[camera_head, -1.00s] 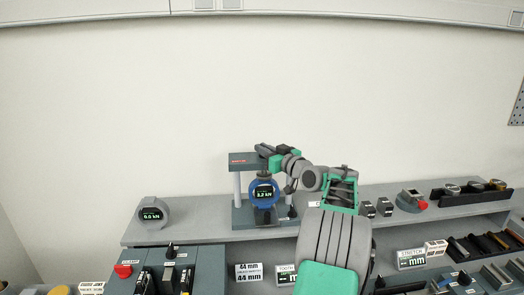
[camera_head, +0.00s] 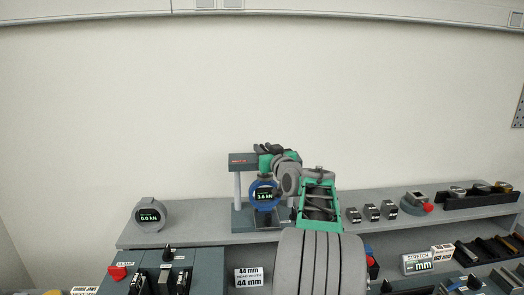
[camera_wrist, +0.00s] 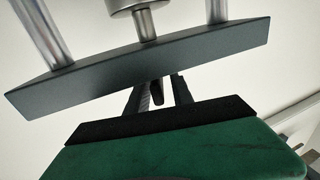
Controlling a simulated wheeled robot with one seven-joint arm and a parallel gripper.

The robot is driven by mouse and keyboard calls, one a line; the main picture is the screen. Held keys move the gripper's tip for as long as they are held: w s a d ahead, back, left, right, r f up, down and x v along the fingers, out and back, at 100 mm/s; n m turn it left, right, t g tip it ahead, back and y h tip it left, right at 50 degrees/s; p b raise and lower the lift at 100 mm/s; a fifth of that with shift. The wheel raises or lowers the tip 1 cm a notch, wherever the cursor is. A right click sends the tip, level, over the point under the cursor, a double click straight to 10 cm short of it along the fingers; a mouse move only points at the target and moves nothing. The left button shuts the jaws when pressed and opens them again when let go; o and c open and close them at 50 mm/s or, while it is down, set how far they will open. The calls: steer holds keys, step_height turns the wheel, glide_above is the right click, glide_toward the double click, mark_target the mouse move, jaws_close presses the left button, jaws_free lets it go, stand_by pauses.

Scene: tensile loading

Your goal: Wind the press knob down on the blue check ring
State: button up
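The blue check ring (camera_head: 264,196) stands upright in the press (camera_head: 243,160), on its base. Its display is lit and seems to read about 3.6 kN, though the digits are small. My gripper (camera_head: 268,149) is at the top of the press, above the crossbar. The wrist view shows the crossbar (camera_wrist: 150,65), two pillars and the screw (camera_wrist: 145,25). The gripper fingers (camera_wrist: 157,97) reach past the crossbar's edge with a dark piece between them, perhaps the knob. The fingertips and most of the knob are hidden, so I cannot tell the grip.
A round grey gauge (camera_head: 151,215) stands on the shelf (camera_head: 195,222) to the left. Several small dark blocks and a red-buttoned device (camera_head: 417,203) stand on the right. A control box with switches (camera_head: 165,272) is in front. My arm hides the press's right side.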

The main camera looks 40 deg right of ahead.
steer(key=shift+o, duration=0.2)
steer(key=shift+s+f, duration=0.1)
steer(key=shift+s, duration=0.15)
steer(key=b+v, duration=0.2)
steer(key=v, duration=0.5)
steer(key=shift+b, duration=0.35)
steer(key=shift+s+a, duration=0.1)
steer(key=shift+s, duration=0.05)
